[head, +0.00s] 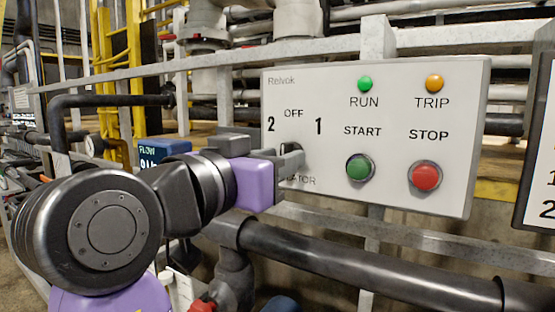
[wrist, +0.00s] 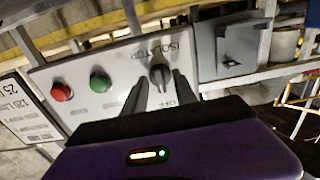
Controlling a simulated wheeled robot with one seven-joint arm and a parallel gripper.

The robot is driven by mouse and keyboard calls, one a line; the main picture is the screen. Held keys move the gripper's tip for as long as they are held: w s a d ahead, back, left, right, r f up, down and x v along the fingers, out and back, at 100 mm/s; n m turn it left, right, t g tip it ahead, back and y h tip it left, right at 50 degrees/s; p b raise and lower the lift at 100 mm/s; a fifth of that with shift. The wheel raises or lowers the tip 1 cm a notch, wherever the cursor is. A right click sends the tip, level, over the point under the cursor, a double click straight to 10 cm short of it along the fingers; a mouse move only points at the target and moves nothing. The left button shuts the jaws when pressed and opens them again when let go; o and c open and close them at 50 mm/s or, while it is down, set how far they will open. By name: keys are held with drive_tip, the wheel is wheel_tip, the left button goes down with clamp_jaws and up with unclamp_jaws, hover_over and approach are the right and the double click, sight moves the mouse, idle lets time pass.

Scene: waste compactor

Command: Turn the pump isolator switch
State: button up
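The pump isolator switch is a dark grey rotary knob on the white control panel (head: 330,88). In the head view the knob (head: 290,148) is partly hidden by my gripper (head: 282,162), which reaches it from the left. The marks 2, OFF and 1 show around it, and the ISOLATOR label is partly covered. In the wrist view the knob (wrist: 160,73) stands just beyond and between my two fingertips (wrist: 162,82). The fingers are apart, one on each side of it. I cannot tell whether either finger touches it.
The panel also has a green START button (head: 360,168), a red STOP button (head: 424,176), a green RUN lamp (head: 365,84) and an amber TRIP lamp (head: 434,83). A dark pipe (head: 370,263) and a grey rail run below. A grey box (wrist: 232,45) stands beside the panel.

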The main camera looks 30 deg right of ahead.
drive_tip(key=v, duration=0.7)
drive_tip(key=shift+s+a+b, duration=0.2)
drive_tip(key=shift+a+b, duration=0.1)
drive_tip(key=shift+a, duration=0.05)
